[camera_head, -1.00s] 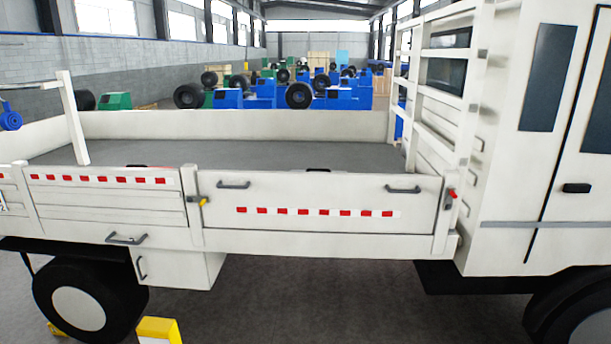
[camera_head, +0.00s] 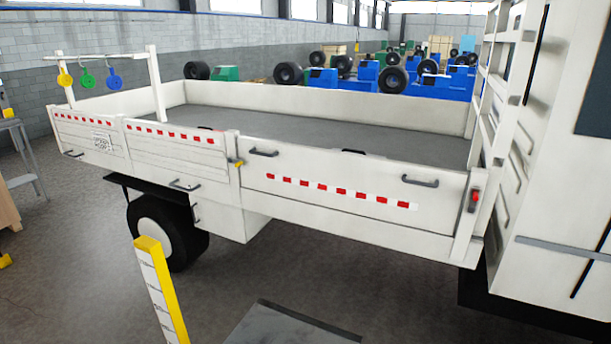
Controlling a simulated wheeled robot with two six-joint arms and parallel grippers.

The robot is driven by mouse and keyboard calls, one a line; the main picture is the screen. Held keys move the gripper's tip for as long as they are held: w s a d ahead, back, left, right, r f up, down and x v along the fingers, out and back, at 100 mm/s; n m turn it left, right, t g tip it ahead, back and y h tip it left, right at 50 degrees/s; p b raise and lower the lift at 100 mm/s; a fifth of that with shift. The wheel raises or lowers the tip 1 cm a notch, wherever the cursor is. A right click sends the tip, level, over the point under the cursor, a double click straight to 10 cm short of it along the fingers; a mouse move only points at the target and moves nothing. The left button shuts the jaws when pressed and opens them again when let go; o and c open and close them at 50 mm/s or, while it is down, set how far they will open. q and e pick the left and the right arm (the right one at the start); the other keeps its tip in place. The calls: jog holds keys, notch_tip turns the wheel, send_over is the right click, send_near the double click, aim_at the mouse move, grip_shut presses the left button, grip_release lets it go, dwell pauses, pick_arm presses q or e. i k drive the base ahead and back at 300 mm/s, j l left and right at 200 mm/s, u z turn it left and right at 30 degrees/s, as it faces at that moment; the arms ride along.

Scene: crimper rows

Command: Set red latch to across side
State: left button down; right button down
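The red latch (camera_head: 474,199) sits on the white post at the right end of the truck's side panel (camera_head: 340,208), beside the cab. It is small, with a red upper part and a darker part around it; its exact setting is too small to tell. A yellow latch (camera_head: 237,163) sits on the post at the left end of the same panel. The panel stands upright. Neither of my grippers is in view.
The white cab (camera_head: 560,200) rises at the right. A yellow-and-white marked post (camera_head: 160,290) and a dark flat-topped thing (camera_head: 290,325) stand in front of the truck. A rear wheel (camera_head: 165,230) shows below the bed. The grey floor at left front is mostly open.

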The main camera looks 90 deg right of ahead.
aim_at(471, 207)
jog(key=k+u, duration=0.2)
jog(key=k, duration=0.25)
jog(key=z, duration=0.5)
jog(key=k+l+z, duration=0.1)
jog(key=z, duration=0.35)
jog(key=l+z, duration=0.15)
jog(key=z, duration=0.35)
jog(key=l+z, duration=0.1)
jog(key=z, duration=0.4)
jog(key=l+z, duration=0.1)
jog(key=z, duration=0.35)
jog(key=l+z, duration=0.1)
jog(key=z, duration=0.4)
jog(key=l+z, duration=0.1)
jog(key=z, duration=0.35)
